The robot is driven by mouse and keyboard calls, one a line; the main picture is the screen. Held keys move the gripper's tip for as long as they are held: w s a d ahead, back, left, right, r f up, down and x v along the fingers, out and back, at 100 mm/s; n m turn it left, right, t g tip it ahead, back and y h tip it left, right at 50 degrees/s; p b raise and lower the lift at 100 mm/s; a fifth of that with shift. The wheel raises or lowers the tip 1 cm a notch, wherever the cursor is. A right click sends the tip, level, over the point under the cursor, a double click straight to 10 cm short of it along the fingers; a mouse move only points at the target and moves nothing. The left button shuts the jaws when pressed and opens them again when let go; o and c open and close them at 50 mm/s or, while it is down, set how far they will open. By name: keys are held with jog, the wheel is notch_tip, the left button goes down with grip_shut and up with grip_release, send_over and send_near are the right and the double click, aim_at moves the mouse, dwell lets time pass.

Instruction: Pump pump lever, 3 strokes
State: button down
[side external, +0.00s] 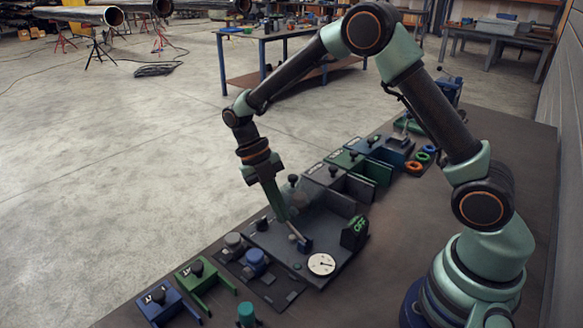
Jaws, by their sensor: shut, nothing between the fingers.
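The pump lever (296,233) appears as a short pale rod angled up from a small dark block on the dark panel (275,236). My gripper (284,217) points down over the panel, its fingers shut with nothing between them. The fingertips are at or very near the lever's upper end. I cannot tell whether they touch it. A white round gauge (321,265) with a dark needle lies on the panel in front of the lever.
A black block with green OFF lettering (355,232) stands right of the lever. Blue (256,259) and grey (234,243) round parts sit left of the panel. Dark dividers (336,200) and a green bin stand behind.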

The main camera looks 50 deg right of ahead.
aim_at(273, 237)
jog(key=shift+w+f, duration=1.05)
jog(key=shift+f, duration=0.15)
jog(key=shift+w+f, duration=0.25)
jog(key=shift+f, duration=0.2)
jog(key=shift+d, duration=0.1)
jog(key=shift+s+a+r, duration=0.25)
jog(key=shift+r, duration=0.15)
jog(key=w+a+v, duration=0.1)
jog(key=a+v, duration=0.1)
jog(key=v, duration=0.9)
jog(key=shift+f, duration=0.2)
jog(key=shift+a+r, duration=0.1)
